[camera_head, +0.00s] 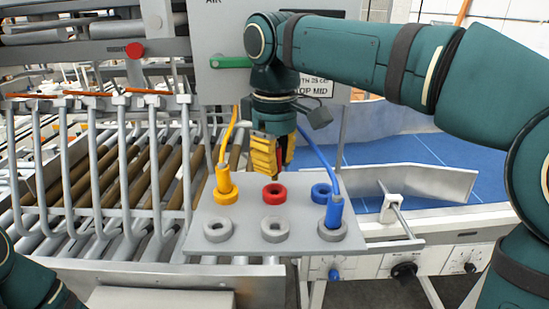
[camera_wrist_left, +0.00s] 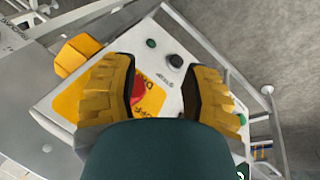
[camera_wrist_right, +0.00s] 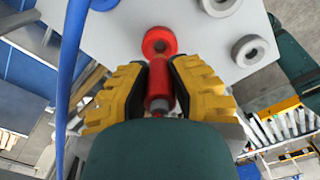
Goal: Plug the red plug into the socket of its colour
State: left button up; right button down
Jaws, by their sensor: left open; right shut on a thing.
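My right gripper (camera_head: 271,168) points down over the grey socket board (camera_head: 245,212) and is shut on the red plug (camera_wrist_right: 158,85). In the right wrist view the plug lies between the fingers, its far end overlapping the near edge of the red socket ring (camera_wrist_right: 159,42). In the head view the fingertips are just above the red socket ring (camera_head: 274,193); whether the plug touches it cannot be told. My left gripper (camera_wrist_left: 160,75) is open and empty, over a panel with a red button (camera_wrist_left: 137,92); its fingers are outside the head view.
A yellow plug (camera_head: 223,180) stands in the yellow socket at back left. A blue plug (camera_head: 334,212) stands in the front right grey ring (camera_head: 344,234); the blue ring (camera_head: 321,191) is empty. Two other grey rings (camera_head: 217,229) are empty. A blue cable (camera_wrist_right: 70,70) runs beside my right gripper.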

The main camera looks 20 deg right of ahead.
aim_at(274, 179)
jog(key=shift+f+b, duration=0.5)
jog(key=shift+f, duration=0.3)
jog(key=shift+f, duration=0.1)
dwell(0.8)
jog(key=shift+f+b, duration=0.35)
jog(key=shift+f, duration=0.7)
dwell(1.7)
jog(key=c, duration=0.9)
grip_release()
jog(key=shift+r, duration=0.1)
notch_tip(274, 179, up, 12)
jog(key=shift+f, duration=0.25)
jog(key=shift+r, duration=0.15)
